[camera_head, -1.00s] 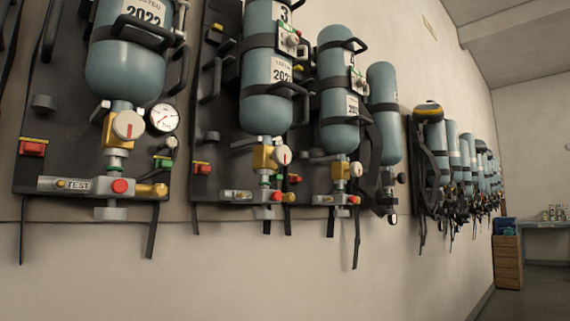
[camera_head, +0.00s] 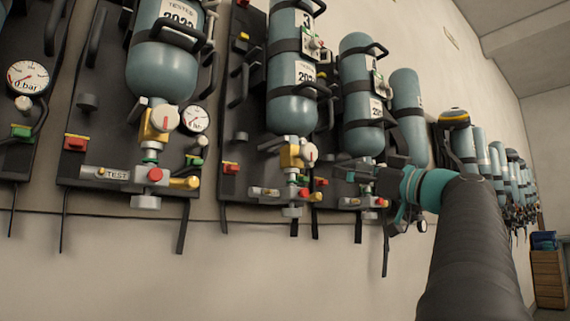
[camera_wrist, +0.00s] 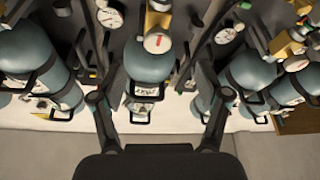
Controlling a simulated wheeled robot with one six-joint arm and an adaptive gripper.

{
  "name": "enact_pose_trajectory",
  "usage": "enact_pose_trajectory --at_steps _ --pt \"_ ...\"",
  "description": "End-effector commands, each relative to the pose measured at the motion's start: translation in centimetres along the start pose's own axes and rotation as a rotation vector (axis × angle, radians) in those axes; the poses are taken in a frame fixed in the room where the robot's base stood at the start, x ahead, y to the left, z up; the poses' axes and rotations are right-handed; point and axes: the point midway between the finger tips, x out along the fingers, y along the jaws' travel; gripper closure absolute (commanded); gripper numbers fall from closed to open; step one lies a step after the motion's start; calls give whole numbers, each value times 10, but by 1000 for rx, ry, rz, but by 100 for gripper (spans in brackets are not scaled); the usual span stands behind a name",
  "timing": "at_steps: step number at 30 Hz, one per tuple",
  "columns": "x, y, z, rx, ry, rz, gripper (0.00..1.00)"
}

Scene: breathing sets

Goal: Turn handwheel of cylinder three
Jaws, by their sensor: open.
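Cylinder three (camera_head: 292,105) is a blue-grey cylinder with a "3" label, strapped to a dark backplate. Its handwheel (camera_head: 310,152) is a round pale knob with a red mark, below the cylinder on a yellow valve body (camera_head: 290,155). My gripper (camera_head: 340,170) is open and empty, right of and a little below that handwheel in the head view, apart from it in the picture. In the wrist view its fingers (camera_wrist: 158,97) spread either side of a cylinder (camera_wrist: 150,62) seen upside down, with a red-marked handwheel (camera_wrist: 157,42) beyond. I cannot tell which cylinder this is.
A neighbouring cylinder (camera_head: 162,68) with its own handwheel (camera_head: 194,118) and gauge (camera_head: 195,119) hangs to the left. Another cylinder (camera_head: 362,105) hangs just right of cylinder three. Hanging straps and hoses crowd the wall. The wall below is bare.

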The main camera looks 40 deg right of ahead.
Motion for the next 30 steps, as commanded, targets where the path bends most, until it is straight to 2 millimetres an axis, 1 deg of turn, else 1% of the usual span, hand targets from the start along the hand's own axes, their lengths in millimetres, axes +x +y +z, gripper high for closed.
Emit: enact_pose_trajectory --at_steps 2,5,8,21,27,30 --pt "-4 4 -7 -26 19 3 25" --pt "1 5 -10 -34 27 2 25" --pt "14 5 -11 -32 28 -1 25" --pt "95 5 -14 -29 26 -1 25" --pt "121 5 -14 -30 25 0 25" --pt "128 5 -13 -29 25 2 25"
